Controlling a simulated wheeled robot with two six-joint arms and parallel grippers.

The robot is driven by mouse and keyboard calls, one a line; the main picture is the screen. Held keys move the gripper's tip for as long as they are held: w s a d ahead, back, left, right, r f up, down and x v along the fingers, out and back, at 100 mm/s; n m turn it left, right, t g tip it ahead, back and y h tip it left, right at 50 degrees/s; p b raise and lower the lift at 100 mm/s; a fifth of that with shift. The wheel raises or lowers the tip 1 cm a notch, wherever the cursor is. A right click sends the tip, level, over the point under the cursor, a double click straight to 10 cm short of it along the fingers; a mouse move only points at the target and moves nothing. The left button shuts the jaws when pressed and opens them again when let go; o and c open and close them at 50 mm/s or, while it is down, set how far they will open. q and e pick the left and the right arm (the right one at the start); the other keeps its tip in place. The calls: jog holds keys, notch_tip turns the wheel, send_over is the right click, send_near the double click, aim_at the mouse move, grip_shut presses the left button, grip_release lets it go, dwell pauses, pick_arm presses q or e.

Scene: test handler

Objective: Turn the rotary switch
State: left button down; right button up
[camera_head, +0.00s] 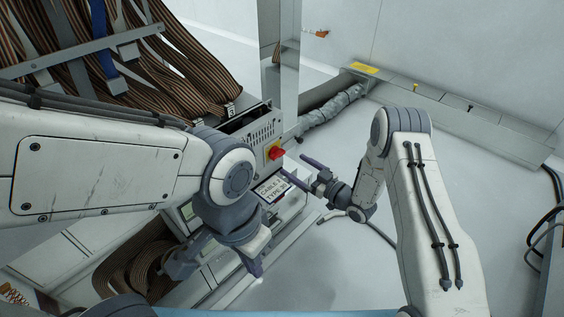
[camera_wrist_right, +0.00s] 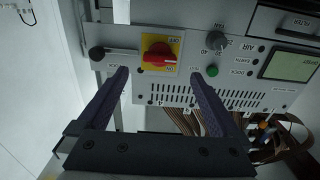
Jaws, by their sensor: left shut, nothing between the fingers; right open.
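The red rotary switch (camera_head: 276,153) sits on a yellow plate on the grey panel of the machine. In the right wrist view the switch (camera_wrist_right: 158,57) shows its red handle lying sideways, with OFF printed above it and ON below. My right gripper (camera_head: 293,164) is open and empty, pointing at the panel. In the wrist view its two dark fingers (camera_wrist_right: 160,72) stand on either side of the switch, with their tips a little below it; I cannot tell whether they touch the panel. My left gripper (camera_head: 256,270) is shut and empty, low in the head view, away from the switch.
The panel also has a black knob (camera_wrist_right: 217,41), a green button (camera_wrist_right: 212,71) and a display (camera_wrist_right: 290,65). Brown ribbon cables (camera_head: 150,75) hang at upper left. A grey duct (camera_head: 480,120) runs along the wall. The white floor on the right is mostly clear.

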aim_at(280, 156)
jog(key=b+x, duration=0.2)
jog(key=x, duration=0.4)
jog(key=shift+f, duration=0.2)
jog(key=shift+w+a+r+b, duration=0.15)
jog(key=shift+w+a+b, duration=0.25)
jog(key=shift+b, duration=0.05)
jog(key=c, duration=1.4)
